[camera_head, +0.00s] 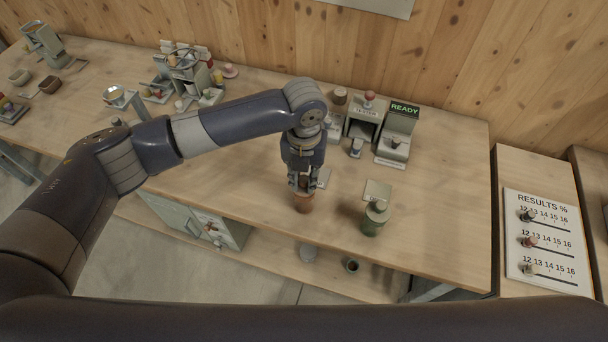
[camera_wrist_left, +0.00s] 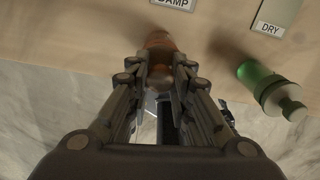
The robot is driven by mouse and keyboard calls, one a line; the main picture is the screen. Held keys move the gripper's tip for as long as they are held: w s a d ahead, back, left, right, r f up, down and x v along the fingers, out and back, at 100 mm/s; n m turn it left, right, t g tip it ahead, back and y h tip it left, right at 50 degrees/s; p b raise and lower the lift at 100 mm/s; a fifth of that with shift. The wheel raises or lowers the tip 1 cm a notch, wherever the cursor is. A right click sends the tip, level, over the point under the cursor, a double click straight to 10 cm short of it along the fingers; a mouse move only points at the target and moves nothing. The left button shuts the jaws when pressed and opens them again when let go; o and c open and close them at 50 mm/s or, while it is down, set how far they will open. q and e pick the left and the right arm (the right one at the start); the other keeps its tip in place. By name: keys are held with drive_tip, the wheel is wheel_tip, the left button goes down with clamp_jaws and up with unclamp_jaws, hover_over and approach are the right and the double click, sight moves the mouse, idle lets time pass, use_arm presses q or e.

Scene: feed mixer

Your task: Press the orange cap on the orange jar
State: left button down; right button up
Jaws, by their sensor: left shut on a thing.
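My left gripper (camera_head: 302,184) points down over the front middle of the bench, with its fingers closed at the top of the orange jar (camera_head: 303,204). The jar is brownish orange and stands near the bench's front edge. In the left wrist view the orange jar (camera_wrist_left: 158,40) shows just beyond the fingertips, with a smaller orange-brown part, seemingly the orange cap (camera_wrist_left: 160,76), between the fingers. The fingers hide most of the cap, so I cannot tell how far it sits on the jar. My right gripper is out of view.
A green jar (camera_head: 374,218) stands to the right, with a pale plate (camera_head: 377,191) behind it. A tester (camera_head: 364,118) and a box reading READY (camera_head: 398,134) stand at the back. The bench at the right is clear. A results board (camera_head: 541,238) is far right.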

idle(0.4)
use_arm(q)
drive_tip(key=c, duration=1.3)
unclamp_jaws()
drive_tip(key=shift+c, duration=0.2)
drive_tip(key=shift+o, duration=0.2)
drive_tip(key=o, duration=0.4)
drive_tip(key=shift+o, duration=0.2)
drive_tip(key=shift+r, duration=0.1)
drive_tip(key=shift+r+p, duration=2.9)
drive_tip(key=shift+r, duration=0.5)
